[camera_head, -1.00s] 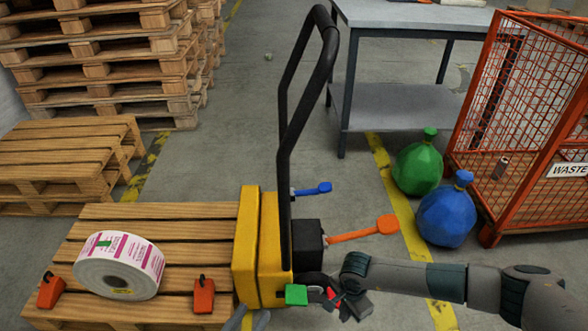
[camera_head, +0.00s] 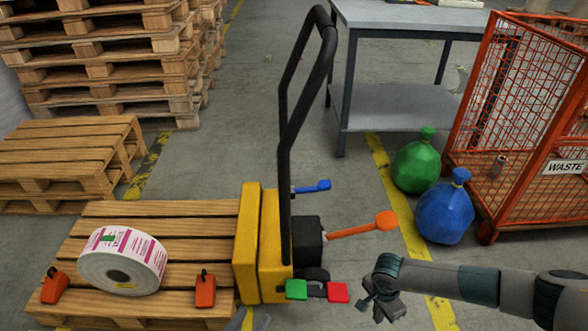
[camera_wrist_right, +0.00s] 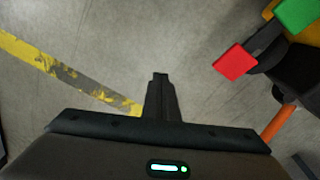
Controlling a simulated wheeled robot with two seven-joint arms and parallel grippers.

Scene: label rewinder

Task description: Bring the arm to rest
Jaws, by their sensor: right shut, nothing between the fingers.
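My right arm comes in from the right in the head view. Its gripper (camera_head: 376,304) hangs over the floor, just right of the machine's red pad (camera_head: 337,292) and apart from it. In the right wrist view the gripper (camera_wrist_right: 160,80) has its fingers together with nothing between them, above bare floor. The red pad also shows there (camera_wrist_right: 235,61), with the green pad (camera_wrist_right: 297,14) beyond it at the top right corner.
A yellow pallet truck (camera_head: 262,245) with a tall black handle stands against a pallet bearing a label roll (camera_head: 122,262) and two orange blocks. Orange (camera_head: 362,229) and blue levers stick out from it. Green and blue bags (camera_head: 444,215) stand near the waste cage (camera_head: 520,120).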

